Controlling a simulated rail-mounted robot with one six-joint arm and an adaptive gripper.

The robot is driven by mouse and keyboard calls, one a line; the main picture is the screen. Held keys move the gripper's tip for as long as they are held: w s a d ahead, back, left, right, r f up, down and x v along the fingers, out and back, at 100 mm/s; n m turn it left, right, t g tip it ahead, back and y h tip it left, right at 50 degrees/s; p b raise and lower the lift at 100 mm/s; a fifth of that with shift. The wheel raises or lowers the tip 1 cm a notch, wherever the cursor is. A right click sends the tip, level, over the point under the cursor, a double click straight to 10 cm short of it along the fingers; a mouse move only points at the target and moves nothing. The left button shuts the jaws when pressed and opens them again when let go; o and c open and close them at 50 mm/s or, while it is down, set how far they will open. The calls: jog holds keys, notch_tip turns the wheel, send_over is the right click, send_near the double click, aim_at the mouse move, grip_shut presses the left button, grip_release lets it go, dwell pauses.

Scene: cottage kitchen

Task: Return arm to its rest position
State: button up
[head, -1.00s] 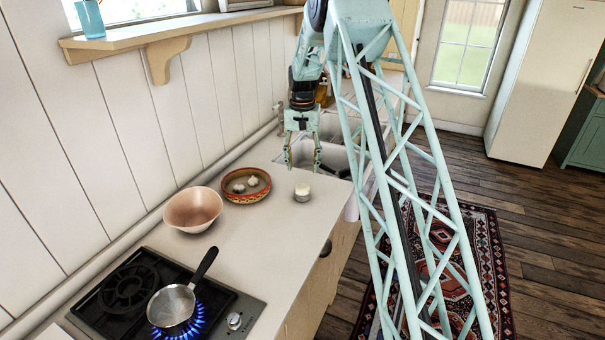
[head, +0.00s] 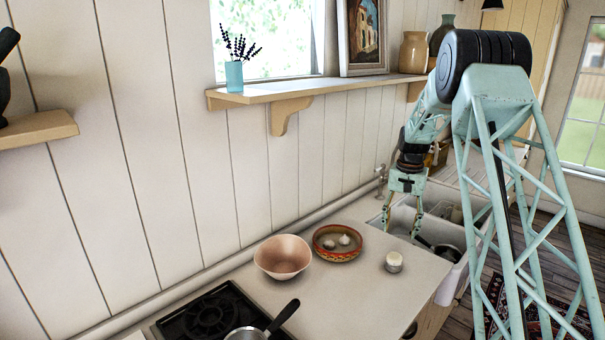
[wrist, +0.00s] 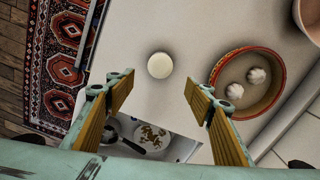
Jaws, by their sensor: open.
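My gripper (head: 402,228) hangs at the end of my pale green arm, fingers pointing down, near the sink's front corner. Its two fingers are apart with nothing between them. In the wrist view my gripper (wrist: 158,92) also shows its yellow-padded fingers spread and empty. A small round white-topped item (head: 394,262) stands on the counter, apart from the fingers; it also shows beyond the fingertips in the wrist view (wrist: 160,65).
A pink bowl (head: 283,257) and a patterned dish (head: 338,254) with white bulbs stand on the counter (head: 345,290). A pan (head: 247,333) is on the stove (head: 205,315). The sink (head: 405,215) holds dishes. A wall shelf (head: 330,88) runs behind.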

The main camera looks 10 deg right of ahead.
jog(key=s+a+r+n+t+b, duration=0.1)
jog(key=s+a+r+b, duration=0.1)
jog(key=s+a+r, duration=0.45)
jog(key=s+a+r+n+b, duration=0.1)
jog(key=s+a+r, duration=0.3)
jog(key=s+r, duration=0.55)
jog(key=s+a+r+n+t+b, duration=0.1)
jog(key=s+a+r+b, duration=0.1)
jog(key=s+a+r, duration=0.55)
jog(key=s+a+r+n+b, duration=0.1)
jog(key=s+a, duration=0.1)
jog(key=s, duration=0.8)
jog(key=s+a+r+n+b, duration=0.1)
jog(key=s+a+r, duration=0.1)
jog(key=s, duration=0.8)
jog(key=s+a+f+n+t+b, duration=0.1)
jog(key=s+f, duration=0.2)
jog(key=s, duration=0.6)
jog(key=s+a+f+n+t+b, duration=0.1)
jog(key=s+a+f, duration=0.1)
jog(key=s, duration=0.8)
jog(key=shift+a+f, duration=0.2)
jog(key=shift+f, duration=0.6)
